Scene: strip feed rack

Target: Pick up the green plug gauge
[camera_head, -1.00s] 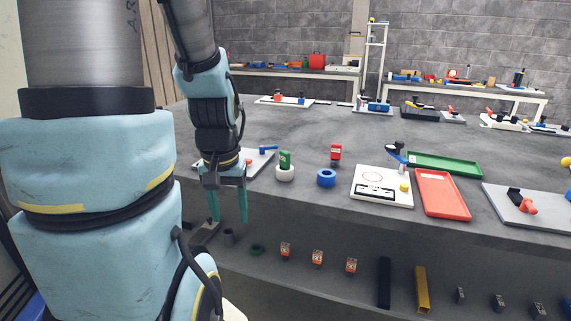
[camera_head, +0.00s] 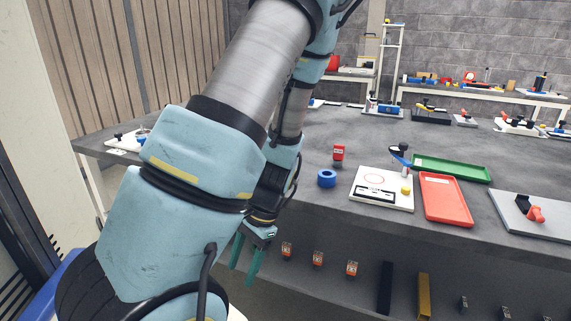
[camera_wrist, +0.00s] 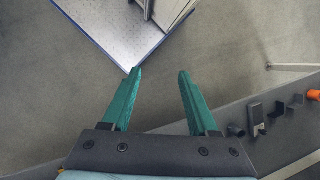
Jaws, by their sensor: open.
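The green plug gauge is hidden behind my arm in the head view now. It does not show in the wrist view either. My gripper (camera_head: 245,260) hangs low in front of the table's front edge, with its teal fingers pointing down. In the wrist view my gripper (camera_wrist: 160,72) has its two fingers spread apart, with only grey floor between them. It is open and empty.
Several orange-labelled pieces (camera_head: 318,258) hang along the table front.

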